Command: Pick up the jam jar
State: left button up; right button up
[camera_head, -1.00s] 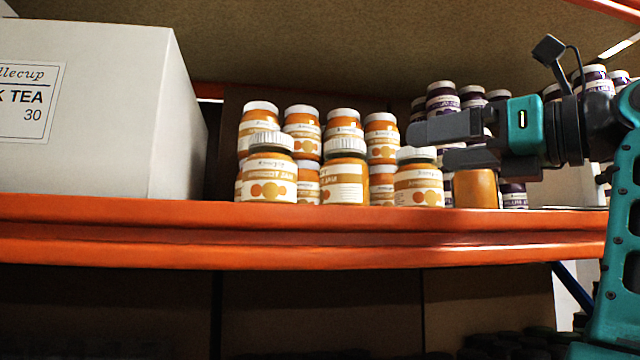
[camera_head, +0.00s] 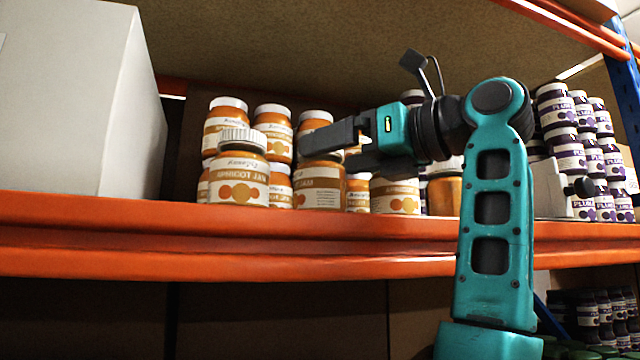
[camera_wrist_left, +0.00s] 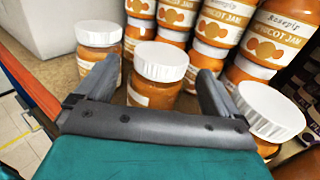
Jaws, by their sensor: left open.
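Several orange apricot jam jars with white lids stand on the shelf, some stacked. In the head view the front ones include a left jar (camera_head: 240,182), a middle jar (camera_head: 320,190) and a right jar (camera_head: 396,197). My left gripper (camera_head: 326,153) is open at the upper part of the middle jar and hides its lid. In the left wrist view the open fingers (camera_wrist_left: 158,72) are on either side of a white-lidded jar (camera_wrist_left: 150,94), with nothing gripped. Other jars stand close to its left (camera_wrist_left: 98,42) and right (camera_wrist_left: 268,112). My right gripper is out of view.
A large pale box (camera_head: 70,110) stands left of the jars. Purple-labelled plum jars (camera_head: 565,150) are stacked at the right. The orange shelf beam (camera_head: 200,240) runs along the front. The shelf above limits headroom.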

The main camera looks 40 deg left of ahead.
aim_at(311, 159)
pick_arm(q)
jog(key=a, duration=0.5)
jog(key=shift+s+a+r, duration=0.1)
jog(key=shift+s+a, duration=0.1)
jog(key=shift+a, duration=0.05)
jog(key=shift+c, duration=0.4)
jog(key=c, duration=1.7)
jog(key=shift+r, duration=0.1)
jog(key=shift+d, duration=0.1)
